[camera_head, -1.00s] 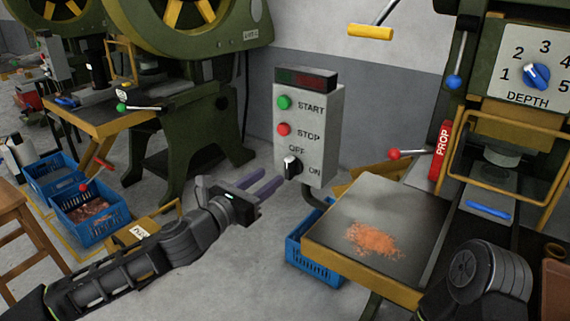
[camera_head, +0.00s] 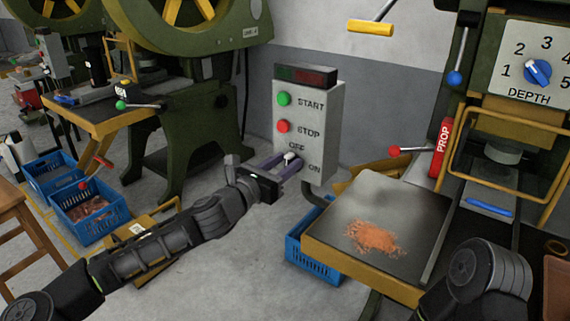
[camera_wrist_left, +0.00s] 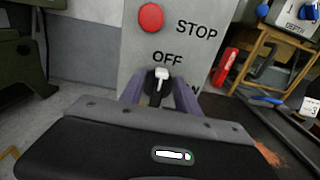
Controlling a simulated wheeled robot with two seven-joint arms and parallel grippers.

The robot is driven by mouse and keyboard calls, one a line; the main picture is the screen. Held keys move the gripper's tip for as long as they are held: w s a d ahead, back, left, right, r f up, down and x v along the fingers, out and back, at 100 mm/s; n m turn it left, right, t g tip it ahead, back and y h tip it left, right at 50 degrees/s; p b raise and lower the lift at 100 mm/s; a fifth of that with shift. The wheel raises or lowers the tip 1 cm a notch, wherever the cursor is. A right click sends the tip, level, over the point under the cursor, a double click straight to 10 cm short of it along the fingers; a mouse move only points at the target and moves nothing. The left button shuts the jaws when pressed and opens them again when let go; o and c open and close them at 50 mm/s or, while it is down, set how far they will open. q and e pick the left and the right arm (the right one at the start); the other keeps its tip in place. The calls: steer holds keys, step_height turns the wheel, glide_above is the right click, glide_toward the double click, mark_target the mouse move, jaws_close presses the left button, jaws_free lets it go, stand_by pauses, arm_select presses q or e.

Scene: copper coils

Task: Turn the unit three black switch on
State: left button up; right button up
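The control box (camera_head: 310,115) on a stand carries a green START button (camera_head: 284,99), a red STOP button (camera_head: 284,126) and a black rotary switch with a white pointer (camera_head: 290,158). The switch has OFF above it and ON to its lower right. In the left wrist view the switch (camera_wrist_left: 158,82) shows its white pointer up, nearer OFF. My left gripper (camera_head: 282,166) is at the switch with its purple fingers apart, one on each side of it; I see gaps between fingers and switch in the wrist view. My right gripper is out of view.
A press table with copper scraps (camera_head: 373,238) stands right of the box, with a blue crate (camera_head: 313,262) beneath. A red PROP block (camera_head: 441,148) and a DEPTH dial (camera_head: 537,72) are further right. Blue crates (camera_head: 88,213) sit on the left floor.

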arm_select(q)
steer(key=shift+w, duration=0.1)
steer(key=shift+c, duration=0.6)
jaws_close()
